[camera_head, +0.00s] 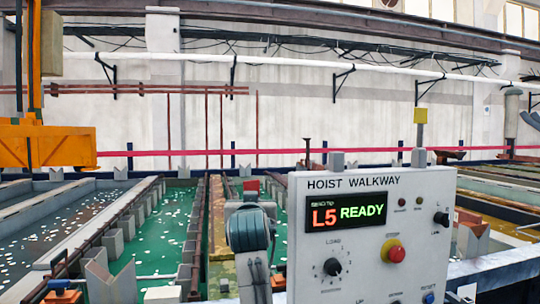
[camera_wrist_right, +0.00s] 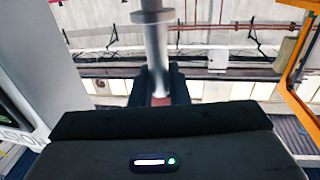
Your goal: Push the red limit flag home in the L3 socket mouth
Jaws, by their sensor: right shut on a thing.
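In the right wrist view my right gripper (camera_wrist_right: 160,99) is shut, its two dark fingers on either side of a dull red piece. I take this for the red limit flag (camera_wrist_right: 161,101). A grey round post with a wide collar (camera_wrist_right: 153,16) runs from the fingers to the top edge of that view. Whether the post belongs to the flag or to a socket, I cannot tell. In the head view a dark arm link of mine rises at the centre, and a small red patch shows just above it. The L3 socket mouth cannot be made out. My left gripper is not in view.
A white control box (camera_head: 372,235) marked HOIST WALKWAY reads "L5 READY" and stands close on the right. Green tanks (camera_head: 150,245) with grey saddle blocks lie left and behind. An orange hoist part (camera_head: 45,146) hangs at the far left.

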